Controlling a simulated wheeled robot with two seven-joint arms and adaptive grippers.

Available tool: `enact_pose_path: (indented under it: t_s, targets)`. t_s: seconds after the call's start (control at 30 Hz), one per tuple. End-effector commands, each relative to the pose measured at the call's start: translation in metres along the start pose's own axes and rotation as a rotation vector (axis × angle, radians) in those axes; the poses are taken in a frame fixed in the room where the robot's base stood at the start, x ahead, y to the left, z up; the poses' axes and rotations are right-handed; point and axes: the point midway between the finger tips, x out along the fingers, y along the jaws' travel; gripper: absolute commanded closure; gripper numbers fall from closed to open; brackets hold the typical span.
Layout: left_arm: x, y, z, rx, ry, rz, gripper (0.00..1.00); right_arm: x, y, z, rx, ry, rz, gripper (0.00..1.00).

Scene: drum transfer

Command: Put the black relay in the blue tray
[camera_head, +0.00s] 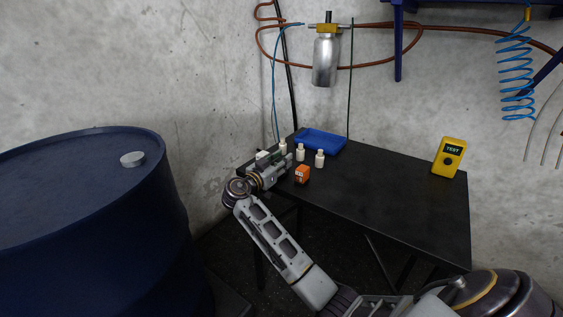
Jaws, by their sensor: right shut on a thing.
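The blue tray (321,148) lies at the back of the dark table, against the wall. My right gripper (283,161) is over the table's left end, left of and in front of the tray. It is shut on a small dark thing, which I take to be the black relay; the gripper mostly hides it and it blends with the dark table. No other black relay shows. My left gripper is out of view.
White bottles (320,158) stand close in front of the tray. A yellow tester (449,157) stands on the right of the table (400,205). A large blue drum (90,220) is at left.

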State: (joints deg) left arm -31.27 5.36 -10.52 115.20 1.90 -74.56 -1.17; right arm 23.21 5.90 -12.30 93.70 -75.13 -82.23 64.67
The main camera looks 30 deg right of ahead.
Motion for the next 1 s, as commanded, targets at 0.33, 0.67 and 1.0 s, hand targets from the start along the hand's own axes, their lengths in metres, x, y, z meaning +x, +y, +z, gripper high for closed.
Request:
enact_pose_path:
  t_s: [0.33,0.67,1.0]
  targets:
    - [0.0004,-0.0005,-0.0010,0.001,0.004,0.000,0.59,0.0001,0.0000,0.0022,0.000,0.000,0.000,0.96]
    - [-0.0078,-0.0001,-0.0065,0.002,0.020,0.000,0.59,0.0001,0.0000,0.0029,0.000,0.000,0.000,0.49]
    - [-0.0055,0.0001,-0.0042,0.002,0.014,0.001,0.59,0.0001,0.0000,0.0030,0.000,0.000,0.000,0.49]
